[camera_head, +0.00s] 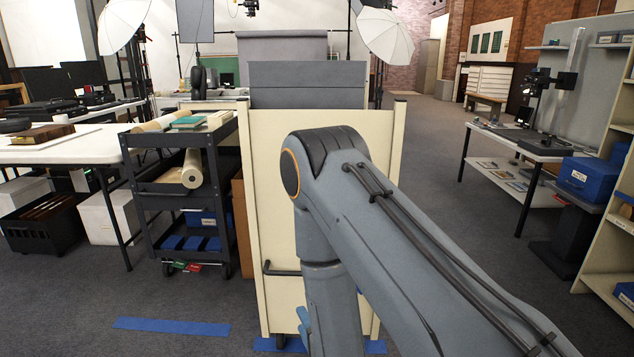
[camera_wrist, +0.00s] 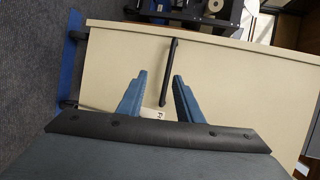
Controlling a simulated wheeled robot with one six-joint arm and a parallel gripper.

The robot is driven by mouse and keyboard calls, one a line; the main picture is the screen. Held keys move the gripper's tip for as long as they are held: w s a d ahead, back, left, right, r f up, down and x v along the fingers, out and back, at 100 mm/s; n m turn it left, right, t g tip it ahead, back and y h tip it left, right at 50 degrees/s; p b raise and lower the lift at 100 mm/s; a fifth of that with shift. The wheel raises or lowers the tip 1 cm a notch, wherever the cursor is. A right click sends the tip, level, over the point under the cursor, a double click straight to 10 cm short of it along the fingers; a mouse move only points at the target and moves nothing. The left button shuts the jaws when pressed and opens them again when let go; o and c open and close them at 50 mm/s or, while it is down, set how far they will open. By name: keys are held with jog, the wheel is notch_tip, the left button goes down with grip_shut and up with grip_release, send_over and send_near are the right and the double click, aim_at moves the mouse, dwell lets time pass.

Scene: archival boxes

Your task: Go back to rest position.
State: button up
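My gripper (camera_wrist: 160,75) is open and empty in the wrist view, its two blue fingers spread apart. In the camera_head view my grey arm reaches forward and down, and most of the gripper is hidden behind it; a blue part shows low at its left side. A tall cream panel (camera_head: 277,190) on wheels stands directly in front of me. Its black bar handle (camera_head: 283,270) also shows in the wrist view (camera_wrist: 169,70), just beyond the fingertips. I see no contact between fingers and handle, though the exact gap is hard to tell.
A dark cart (camera_head: 187,213) with rolls stands close to the panel's left. A white table (camera_head: 75,147) is further left. Blue tape (camera_head: 172,326) marks the carpet. At right are a desk (camera_head: 520,147), a blue box (camera_head: 588,178) and shelves (camera_head: 607,250). Open carpet lies between.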

jog(key=s+d+r+n+g+h, duration=0.1)
jog(key=d+r+n+g+h, duration=0.1)
jog(key=r+n+g, duration=0.4)
jog(key=s+d+r+n+g+h, duration=0.1)
jog(key=s+d+r+n+g, duration=0.15)
jog(key=r, duration=0.45)
jog(key=s+d+r+n+g+h, duration=0.1)
jog(key=s+d+r+n+g, duration=0.25)
jog(key=s+r, duration=0.55)
jog(key=s+d+r+n+g+h, duration=0.15)
jog(key=s+d+r+n, duration=0.35)
jog(key=s, duration=0.7)
jog(key=d+r+m+p, duration=0.2)
jog(key=d+r+p, duration=0.7)
jog(key=p, duration=0.9)
jog(key=shift+r+m+g+p, duration=0.15)
jog(key=shift+m+g+p, duration=0.2)
jog(key=shift+m+g, duration=0.1)
jog(key=shift+w+d, duration=0.15)
jog(key=shift+c, duration=0.3)
